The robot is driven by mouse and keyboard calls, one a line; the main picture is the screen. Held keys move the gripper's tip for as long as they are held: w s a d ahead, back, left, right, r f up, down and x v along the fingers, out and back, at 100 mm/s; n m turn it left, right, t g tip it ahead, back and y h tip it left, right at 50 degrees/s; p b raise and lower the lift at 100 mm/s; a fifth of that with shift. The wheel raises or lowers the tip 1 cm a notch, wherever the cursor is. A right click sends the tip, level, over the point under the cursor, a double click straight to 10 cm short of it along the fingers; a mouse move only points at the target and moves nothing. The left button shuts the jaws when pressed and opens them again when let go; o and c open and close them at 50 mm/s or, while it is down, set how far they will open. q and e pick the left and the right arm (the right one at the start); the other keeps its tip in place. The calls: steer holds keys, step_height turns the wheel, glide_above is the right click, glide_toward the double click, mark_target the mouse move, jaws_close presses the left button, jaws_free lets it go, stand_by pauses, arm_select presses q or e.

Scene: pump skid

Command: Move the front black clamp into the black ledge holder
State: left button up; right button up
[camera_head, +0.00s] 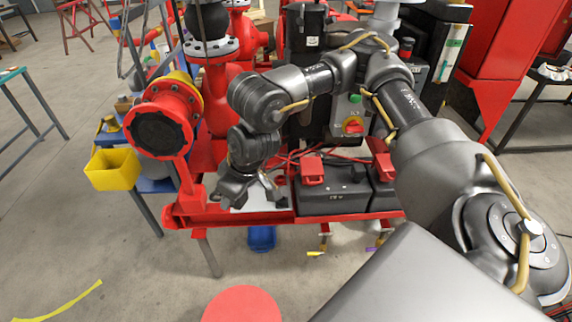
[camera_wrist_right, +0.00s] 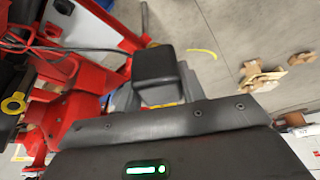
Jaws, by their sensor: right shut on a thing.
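My right arm comes in from the right in the head view and reaches across the skid. Its gripper (camera_head: 245,196) points down at the front left of the red frame, over a pale plate (camera_head: 272,196). It is shut on a dark thing, taken to be the black clamp, which I cannot tell apart from the dark fingers. In the right wrist view a black block (camera_wrist_right: 155,65) shows at the finger end of my gripper. The black ledge holder cannot be made out. My left gripper is not in view.
The red frame (camera_head: 185,215) carries two black batteries (camera_head: 335,195) with red connectors. A red flanged pipe (camera_head: 160,130) and a yellow bin (camera_head: 112,170) stand to the left. Small clamp-like items (camera_head: 322,245) hang below the front edge, near a blue container (camera_head: 262,238). The floor in front is mostly clear.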

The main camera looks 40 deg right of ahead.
steer(key=w+d+f+m+h+b, duration=0.1)
steer(key=w+d+f+m, duration=0.15)
steer(key=w, duration=0.55)
steer(key=w+d+f+m+h, duration=0.1)
steer(key=w+d+f+m, duration=0.2)
steer(key=w, duration=0.4)
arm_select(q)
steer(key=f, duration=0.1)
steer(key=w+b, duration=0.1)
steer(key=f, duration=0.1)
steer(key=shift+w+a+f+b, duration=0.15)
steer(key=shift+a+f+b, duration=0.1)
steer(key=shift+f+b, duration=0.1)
arm_select(e)
steer(key=s+d+f+m+h, duration=0.2)
steer(key=d+f+m, duration=0.5)
steer(key=d+f, duration=0.8)
steer(key=d, duration=0.4)
steer(key=shift+s+d+f+g+h, duration=0.25)
steer(key=shift+d+f+g+h, duration=0.05)
steer(key=shift+d, duration=0.05)
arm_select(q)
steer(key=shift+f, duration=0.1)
